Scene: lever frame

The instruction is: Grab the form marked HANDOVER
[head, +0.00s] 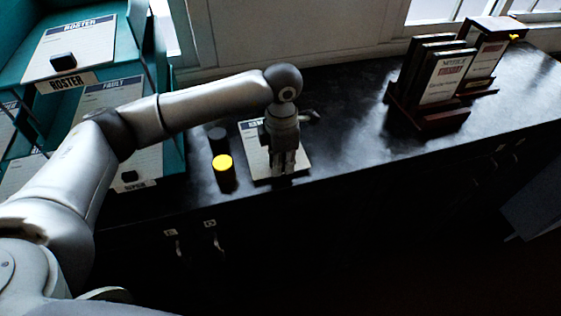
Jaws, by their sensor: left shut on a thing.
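A white form (262,170) with a dark header lies on the black counter. Only the start of its header shows; the rest is hidden by my arm, so I cannot read its title. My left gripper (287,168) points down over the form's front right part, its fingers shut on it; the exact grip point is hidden. No form with a readable HANDOVER title is in view. My right gripper is not in view.
A teal rack (172,160) at the left holds forms, including a ROSTER form (85,42) and a FAULT form (105,95). A wooden holder (440,118) with upright books or plaques stands right. Counter between is clear.

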